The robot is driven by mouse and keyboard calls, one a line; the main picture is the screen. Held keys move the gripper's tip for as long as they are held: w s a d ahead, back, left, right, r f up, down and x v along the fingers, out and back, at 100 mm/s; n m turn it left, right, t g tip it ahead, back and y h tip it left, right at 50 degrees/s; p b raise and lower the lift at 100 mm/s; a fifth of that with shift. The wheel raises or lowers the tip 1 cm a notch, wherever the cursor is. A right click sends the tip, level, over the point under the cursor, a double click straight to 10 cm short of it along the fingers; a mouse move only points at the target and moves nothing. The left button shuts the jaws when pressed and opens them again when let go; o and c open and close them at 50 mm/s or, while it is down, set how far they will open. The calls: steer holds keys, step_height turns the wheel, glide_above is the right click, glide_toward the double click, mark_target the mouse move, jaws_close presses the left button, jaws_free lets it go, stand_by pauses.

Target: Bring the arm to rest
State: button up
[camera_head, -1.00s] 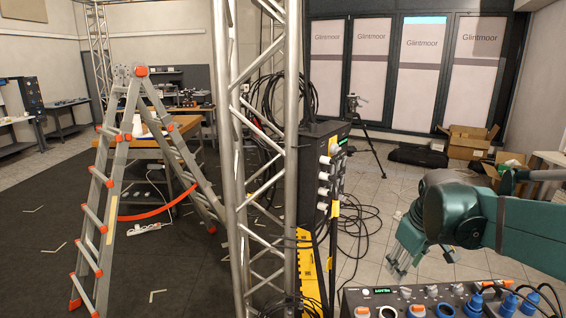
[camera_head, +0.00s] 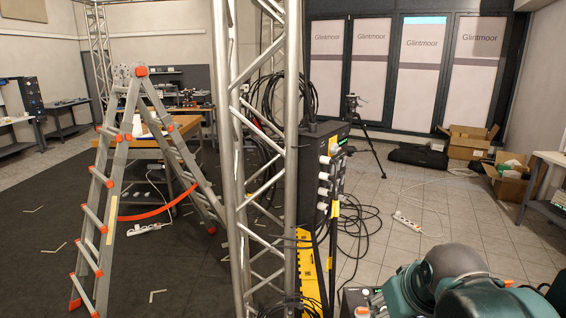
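My teal arm (camera_head: 455,275) is folded low at the bottom right of the head view, with its rounded dark joint uppermost. The end of the arm is mostly cut off by the lower edge. A small teal and pale part at its left may belong to my gripper (camera_head: 378,302), but its fingertips cannot be made out. I cannot see anything held.
A control panel (camera_head: 352,299) is mostly hidden by my arm. A metal truss (camera_head: 291,180) and a black cabinet (camera_head: 312,170) stand left of it. A ladder (camera_head: 103,190) is farther left. A power strip (camera_head: 407,222) and open boxes (camera_head: 467,140) lie on the floor behind.

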steer(key=s+a+f+m+t, duration=0.1)
steer(key=s+a+f, duration=0.1)
steer(key=s, duration=0.3)
steer(key=shift+a+f, duration=0.25)
steer(key=shift+a, duration=0.1)
stand_by(2.5)
